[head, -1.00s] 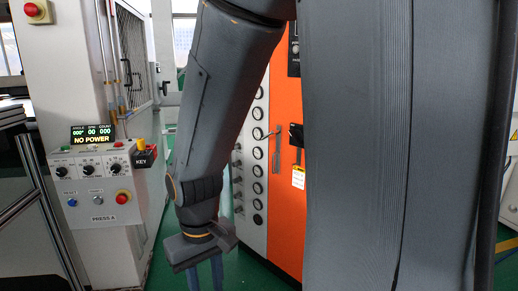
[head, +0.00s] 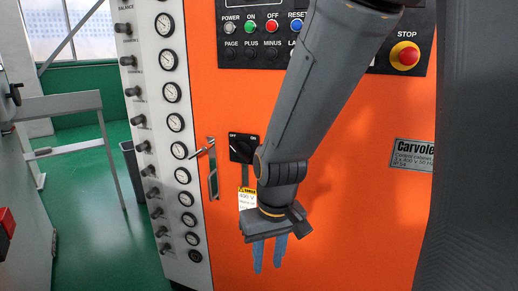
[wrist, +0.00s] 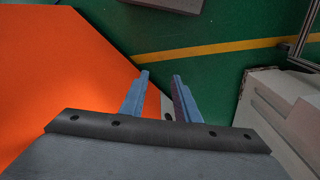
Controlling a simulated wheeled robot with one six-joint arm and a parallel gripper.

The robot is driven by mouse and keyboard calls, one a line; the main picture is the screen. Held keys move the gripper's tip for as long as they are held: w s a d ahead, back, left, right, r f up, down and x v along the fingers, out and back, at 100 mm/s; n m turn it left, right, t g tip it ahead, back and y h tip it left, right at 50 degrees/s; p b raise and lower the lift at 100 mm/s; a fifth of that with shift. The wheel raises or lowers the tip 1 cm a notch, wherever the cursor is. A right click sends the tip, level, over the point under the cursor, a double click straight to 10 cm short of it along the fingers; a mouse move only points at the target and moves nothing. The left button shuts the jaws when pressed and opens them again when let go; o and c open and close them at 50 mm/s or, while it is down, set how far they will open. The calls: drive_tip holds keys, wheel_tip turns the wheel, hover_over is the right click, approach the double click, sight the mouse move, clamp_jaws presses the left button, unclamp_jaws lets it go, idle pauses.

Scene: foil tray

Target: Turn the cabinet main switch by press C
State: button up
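The cabinet main switch (head: 243,147) is a black rotary switch on the orange cabinet (head: 340,210), with OFF and ON marked above it. My arm covers part of its right side. A yellow-topped warning tag (head: 247,198) hangs below it. My gripper (head: 268,254) points down in front of the cabinet, below and right of the switch in the head view, and appears apart from it. Its blue fingers are spread with nothing between them. In the wrist view my gripper (wrist: 160,82) also shows open and empty; the switch is not in that view.
A silver door handle (head: 211,168) stands left of the switch. A column of gauges (head: 180,150) with knobs lines the cabinet's left side. Buttons (head: 250,27) and a red STOP button (head: 405,55) are above. Green floor (head: 85,215) is open at left, near a grey bench (head: 60,105).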

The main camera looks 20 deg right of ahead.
drive_tip(key=w+a+r+n+t+p, duration=0.1)
drive_tip(key=w+a+t, duration=0.2)
drive_tip(key=w, duration=0.5)
drive_tip(key=w+a+r+t+p, duration=0.1)
drive_tip(key=w+a+t, duration=0.15)
drive_tip(key=w, duration=0.45)
drive_tip(key=t+h+p, duration=0.5)
drive_tip(key=t+h, duration=0.2)
drive_tip(key=h, duration=0.5)
approach(238, 155)
drive_tip(key=x, duration=0.3)
drive_tip(key=shift+t+y, duration=0.25)
drive_tip(key=shift+y, duration=0.05)
drive_tip(key=p+x, duration=0.1)
drive_tip(key=x, duration=0.5)
drive_tip(key=shift+w+d+p, duration=0.1)
drive_tip(key=shift+d+p, duration=0.2)
drive_tip(key=shift+d, duration=0.05)
clamp_jaws()
